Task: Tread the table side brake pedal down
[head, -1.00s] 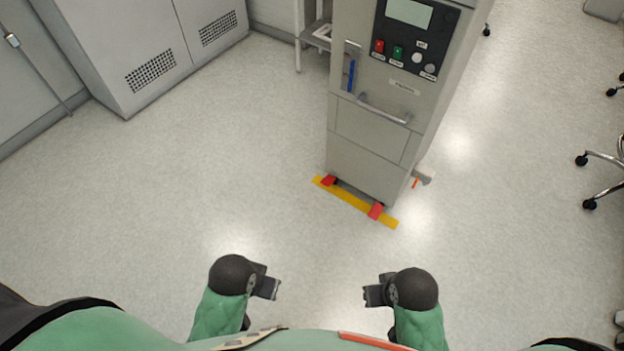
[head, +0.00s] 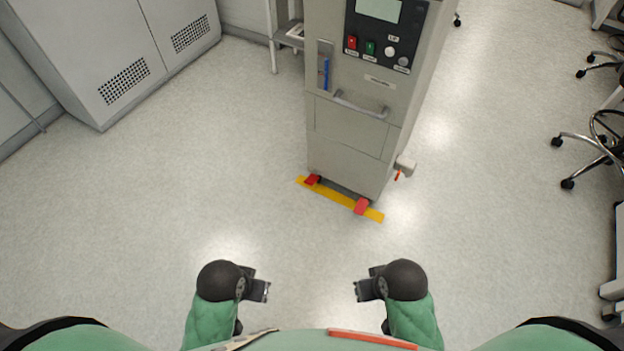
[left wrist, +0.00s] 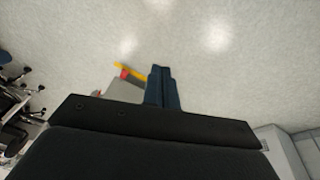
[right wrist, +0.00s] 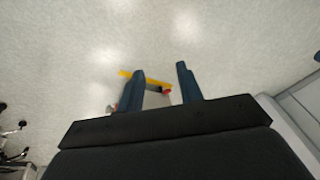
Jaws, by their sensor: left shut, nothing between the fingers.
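Two red brake pedals sit at the foot of a tall grey cabinet (head: 350,145), a left one (head: 313,180) and a right one (head: 361,207). Both are over a yellow floor strip (head: 338,199). I cannot tell which one is the table side pedal, or whether either is down. My left gripper (head: 267,291) is shut and empty, in front of the cabinet and apart from the pedals. My right gripper (head: 358,291) is open and empty, also apart from them. In the right wrist view, a red pedal (right wrist: 167,90) shows between the fingers, beyond them.
The cabinet has a handle (head: 361,105) and a button panel (head: 385,30). A small bracket (head: 405,165) with an orange tip juts from its right side. Wheeled chairs (head: 595,150) stand far right, a vented grey cabinet (head: 110,50) far left. The floor between me and the pedals is clear.

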